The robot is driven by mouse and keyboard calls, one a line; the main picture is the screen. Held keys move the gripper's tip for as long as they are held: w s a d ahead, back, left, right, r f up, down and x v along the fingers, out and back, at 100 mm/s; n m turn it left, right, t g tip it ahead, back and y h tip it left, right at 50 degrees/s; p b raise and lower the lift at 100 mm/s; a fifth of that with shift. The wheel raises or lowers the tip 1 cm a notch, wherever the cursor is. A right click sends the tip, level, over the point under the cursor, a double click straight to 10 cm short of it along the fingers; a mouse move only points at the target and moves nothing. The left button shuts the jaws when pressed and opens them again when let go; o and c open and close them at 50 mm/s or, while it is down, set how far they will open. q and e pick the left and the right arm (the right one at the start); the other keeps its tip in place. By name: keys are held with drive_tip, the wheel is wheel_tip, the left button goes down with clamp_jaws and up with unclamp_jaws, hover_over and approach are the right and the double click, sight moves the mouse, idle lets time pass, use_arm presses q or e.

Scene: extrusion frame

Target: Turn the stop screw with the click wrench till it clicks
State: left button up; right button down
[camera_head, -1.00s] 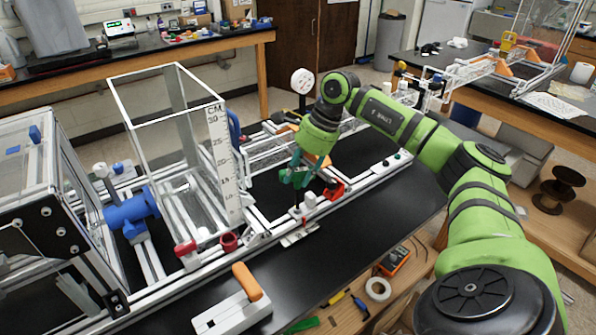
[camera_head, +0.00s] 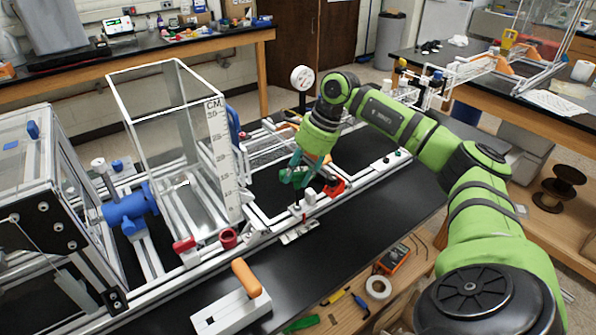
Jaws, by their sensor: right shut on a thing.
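My right gripper (camera_head: 298,178) is at the end of the green arm, pointing down over the front rail of the extrusion frame. It is shut on a dark, thin tool, which I take to be the click wrench (camera_head: 297,197). The wrench's lower end reaches down to a small light fixture (camera_head: 299,222) on the rail, where the stop screw appears to be. The screw itself is too small and covered to make out, and I cannot tell whether the wrench is seated on it. My left gripper is out of view.
A red block (camera_head: 334,188) and a white knob (camera_head: 309,195) sit close beside the gripper. A clear tank with a centimetre scale (camera_head: 222,150) stands to the left. An orange-handled white tool (camera_head: 236,309) lies in front.

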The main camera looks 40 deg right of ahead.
drive_tip(key=shift+f, duration=0.1)
drive_tip(key=shift+m, duration=0.8)
drive_tip(key=shift+b, duration=0.3)
drive_tip(key=shift+a+m+t+h, duration=0.1)
drive_tip(key=shift+m+t+h, duration=0.2)
drive_tip(key=shift+m+t, duration=0.15)
drive_tip(key=shift+m, duration=0.25)
drive_tip(key=shift+m+h+b, duration=0.3)
drive_tip(key=shift+m+b, duration=0.05)
drive_tip(key=shift+m, duration=0.45)
